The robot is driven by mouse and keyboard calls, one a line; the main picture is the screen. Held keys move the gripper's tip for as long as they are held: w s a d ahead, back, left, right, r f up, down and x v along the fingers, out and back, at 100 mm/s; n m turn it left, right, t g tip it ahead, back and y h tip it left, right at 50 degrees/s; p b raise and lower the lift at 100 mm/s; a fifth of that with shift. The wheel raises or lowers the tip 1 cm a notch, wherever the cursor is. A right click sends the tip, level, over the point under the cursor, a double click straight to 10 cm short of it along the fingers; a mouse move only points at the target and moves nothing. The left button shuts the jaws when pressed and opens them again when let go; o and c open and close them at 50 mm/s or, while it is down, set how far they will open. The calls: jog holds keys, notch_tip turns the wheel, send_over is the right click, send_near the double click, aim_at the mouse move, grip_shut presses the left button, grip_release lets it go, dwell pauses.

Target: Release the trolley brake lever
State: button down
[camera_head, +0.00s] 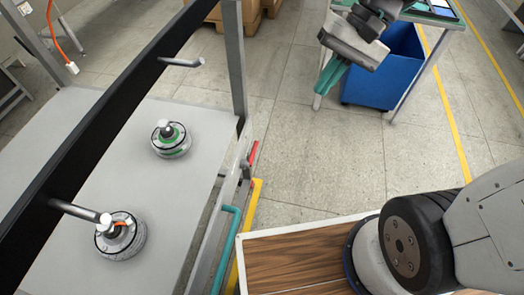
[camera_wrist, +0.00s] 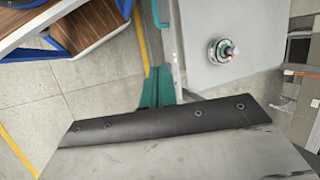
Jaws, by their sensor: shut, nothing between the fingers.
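A grey trolley (camera_head: 105,103) stands at the left of the head view, and its top also shows in the wrist view (camera_wrist: 270,30). On its right side are a short red lever (camera_head: 254,153), a yellow bar (camera_head: 250,215) and a teal handle (camera_head: 226,250). I cannot tell for certain which one is the brake lever; the red one looks like a lever. My gripper (camera_head: 323,90) hangs to the right of the trolley, apart from it in the head view. Its teal fingers (camera_wrist: 158,85) are together and empty in the wrist view.
Two hub motors, one with a green ring (camera_head: 171,140) and one with an orange part (camera_head: 121,236), sit on the trolley. A blue bin (camera_head: 385,75) stands under a small table at the back. Open tiled floor (camera_head: 320,150) lies between.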

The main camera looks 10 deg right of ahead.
jog(key=w+a+f+m+t+y, duration=0.1)
jog(key=w+a+f+m+y, duration=0.2)
jog(key=w+f, duration=0.6)
jog(key=w+a+f+m+y, duration=0.1)
jog(key=w+f+m+y, duration=0.2)
jog(key=w+f+m, duration=0.6)
jog(key=d+f+m+t, duration=0.1)
jog(key=f+m+t, duration=0.1)
jog(key=f, duration=1.4)
jog(key=s+d+f+m+t, duration=0.1)
jog(key=f+m, duration=0.4)
jog(key=f, duration=1.1)
jog(key=shift+d+t+h, duration=0.3)
jog(key=shift+d+t, duration=0.4)
jog(key=shift+t, duration=0.4)
jog(key=shift+s, duration=0.1)
jog(key=w+a+f, duration=0.1)
jog(key=w+a, duration=0.2)
jog(key=a, duration=0.5)
jog(key=shift+w+a, duration=0.25)
jog(key=shift+a, duration=0.15)
